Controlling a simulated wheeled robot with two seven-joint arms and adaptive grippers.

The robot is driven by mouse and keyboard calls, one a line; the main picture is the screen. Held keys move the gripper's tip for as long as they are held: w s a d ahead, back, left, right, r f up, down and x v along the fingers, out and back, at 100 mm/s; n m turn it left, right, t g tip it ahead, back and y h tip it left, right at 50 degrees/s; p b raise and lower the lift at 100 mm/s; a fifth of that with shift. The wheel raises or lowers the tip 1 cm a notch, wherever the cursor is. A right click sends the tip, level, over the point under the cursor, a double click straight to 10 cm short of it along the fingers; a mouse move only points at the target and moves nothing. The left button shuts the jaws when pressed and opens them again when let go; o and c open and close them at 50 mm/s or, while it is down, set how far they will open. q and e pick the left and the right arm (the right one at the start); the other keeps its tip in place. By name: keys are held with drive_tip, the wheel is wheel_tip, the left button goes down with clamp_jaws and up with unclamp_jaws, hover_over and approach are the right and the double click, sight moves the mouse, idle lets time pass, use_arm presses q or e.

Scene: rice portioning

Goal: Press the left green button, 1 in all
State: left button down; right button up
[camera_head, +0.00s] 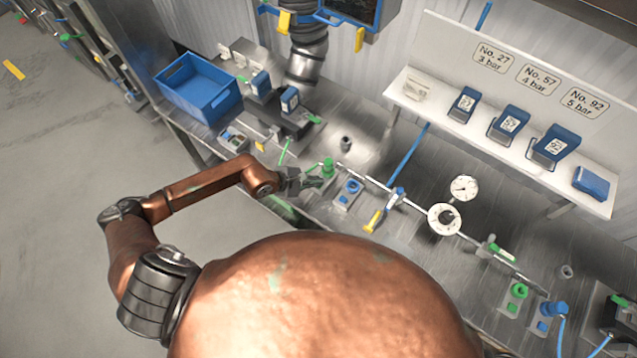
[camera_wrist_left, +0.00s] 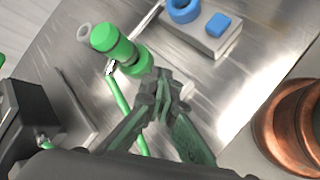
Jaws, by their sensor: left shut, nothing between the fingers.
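A green upright fitting (camera_head: 328,167) stands on the metal bench at the left station. It also shows in the left wrist view as a green cylinder (camera_wrist_left: 115,45) with a green collar at its base. My left gripper (camera_head: 316,181) is shut and empty, right beside this fitting. In the left wrist view its fingertips (camera_wrist_left: 162,85) meet just in front of the collar. No separate left green button shows clearly; the fingers cover the spot beside the fitting. I cannot tell whether they touch a button. My right gripper is not in view.
Beside the fitting is a pale block (camera_wrist_left: 210,38) with a blue ring and blue square button; it also shows in the head view (camera_head: 347,195). A similar green-ringed block (camera_head: 514,299) stands far right. A blue bin (camera_head: 200,88) is at left, a white shelf (camera_head: 470,135) behind.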

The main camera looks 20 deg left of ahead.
use_arm(q)
drive_tip(key=shift+r+p, duration=0.55)
drive_tip(key=shift+r, duration=0.35)
drive_tip(key=shift+r+p, duration=1.65)
drive_tip(key=shift+r, duration=0.9)
